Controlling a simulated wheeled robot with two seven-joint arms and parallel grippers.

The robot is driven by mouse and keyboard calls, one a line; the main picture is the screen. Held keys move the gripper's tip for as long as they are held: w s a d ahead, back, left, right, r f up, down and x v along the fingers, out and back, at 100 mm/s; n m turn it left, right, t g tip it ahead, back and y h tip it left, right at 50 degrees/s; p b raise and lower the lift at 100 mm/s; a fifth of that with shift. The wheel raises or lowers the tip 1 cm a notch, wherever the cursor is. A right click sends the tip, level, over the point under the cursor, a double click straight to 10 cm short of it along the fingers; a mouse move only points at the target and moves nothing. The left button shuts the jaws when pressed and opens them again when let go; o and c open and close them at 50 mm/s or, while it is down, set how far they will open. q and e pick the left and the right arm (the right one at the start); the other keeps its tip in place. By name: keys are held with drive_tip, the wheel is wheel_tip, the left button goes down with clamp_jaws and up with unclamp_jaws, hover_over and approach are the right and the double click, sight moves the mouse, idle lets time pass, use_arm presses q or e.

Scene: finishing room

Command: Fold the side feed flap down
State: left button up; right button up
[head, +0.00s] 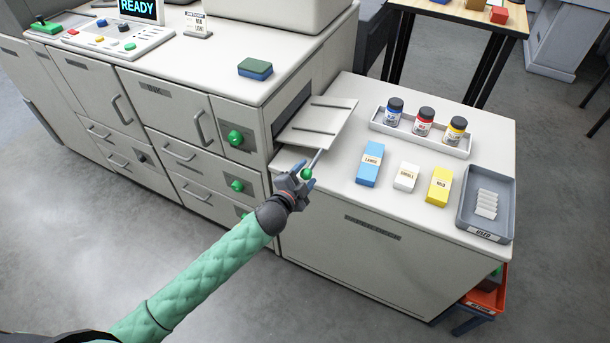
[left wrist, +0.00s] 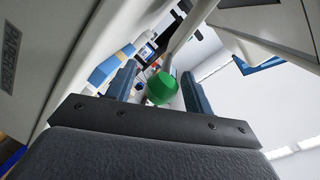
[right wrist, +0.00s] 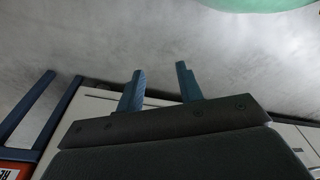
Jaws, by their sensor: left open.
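The side feed flap (head: 328,116) is a pale grey panel with two dark slots. It juts out from the opening in the machine's right side, above the side table. A thin rod runs from near its front edge to a green knob (head: 306,174). My left gripper (head: 303,178) is at this knob. In the left wrist view the green knob (left wrist: 162,88) sits between the two open fingers (left wrist: 160,92); contact cannot be told. My right gripper (right wrist: 160,88) is open and empty in the right wrist view, over the grey floor; it is outside the head view.
The side table (head: 330,190) bears a bottle tray (head: 410,142), blue (head: 369,170), white (head: 406,177) and yellow (head: 439,187) boxes, and a grey tray (head: 470,222). A green-and-blue block (head: 255,69) lies on the machine top. A red bin (head: 487,298) stands low at right.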

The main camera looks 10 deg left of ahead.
use_arm(q)
drive_tip(key=shift+s+a, duration=0.1)
drive_tip(key=shift+s, duration=0.1)
drive_tip(key=shift+s+a, duration=0.15)
drive_tip(key=shift+s, duration=0.15)
drive_tip(key=b+v, duration=0.2)
drive_tip(key=v, duration=0.4)
drive_tip(key=shift+s+b, duration=0.3)
drive_tip(key=shift+s, duration=0.05)
use_arm(e)
wheel_tip(320, 180, up, 6)
drive_tip(key=w+a, duration=0.1)
drive_tip(key=a, duration=0.1)
drive_tip(key=shift+r, duration=0.2)
use_arm(q)
drive_tip(key=shift+a, duration=0.1)
use_arm(e)
drive_tip(key=shift+w+d, duration=0.1)
drive_tip(key=shift+w, duration=0.05)
